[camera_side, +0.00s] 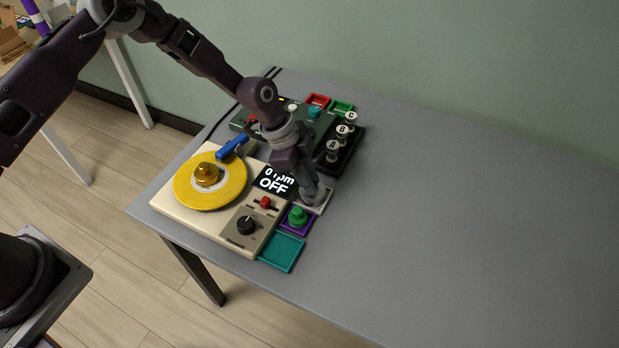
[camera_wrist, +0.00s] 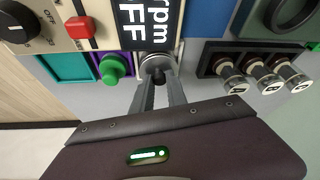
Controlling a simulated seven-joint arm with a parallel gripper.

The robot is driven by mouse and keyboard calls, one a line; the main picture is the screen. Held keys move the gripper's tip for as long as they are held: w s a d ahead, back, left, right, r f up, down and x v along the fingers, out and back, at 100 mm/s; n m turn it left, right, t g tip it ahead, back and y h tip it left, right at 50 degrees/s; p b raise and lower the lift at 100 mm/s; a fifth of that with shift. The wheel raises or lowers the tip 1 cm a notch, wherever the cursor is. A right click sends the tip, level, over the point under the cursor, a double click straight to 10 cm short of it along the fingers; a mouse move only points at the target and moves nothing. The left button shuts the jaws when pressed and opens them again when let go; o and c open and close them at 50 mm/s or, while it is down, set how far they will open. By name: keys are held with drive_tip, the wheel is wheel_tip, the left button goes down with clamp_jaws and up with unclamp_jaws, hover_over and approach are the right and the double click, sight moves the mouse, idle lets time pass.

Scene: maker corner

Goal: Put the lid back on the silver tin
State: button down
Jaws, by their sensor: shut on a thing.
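My gripper (camera_side: 314,193) points down at the right edge of the cream turntable unit, beside the display. In the wrist view its two fingers (camera_wrist: 159,80) are closed around a small dark knob. Under the knob is a round silver piece (camera_wrist: 155,61), which looks like the lid, at or over the silver tin. I cannot tell lid from tin here, nor whether the lid is seated. In the side view the fingers hide most of this spot; a pale square tray (camera_side: 325,204) shows around it.
A purple tray with a green knob (camera_side: 297,216) stands close beside my gripper. An empty teal tray (camera_side: 282,252) is in front. A black rack of several capped cylinders (camera_side: 341,136) stands behind. The turntable's yellow disc (camera_side: 232,188) is left. The table's right side (camera_side: 480,220) is clear.

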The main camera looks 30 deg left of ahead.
drive_tip(key=c, duration=1.2)
unclamp_jaws()
drive_tip(key=shift+c, duration=0.2)
drive_tip(key=o, duration=0.5)
drive_tip(key=shift+r, duration=3.5)
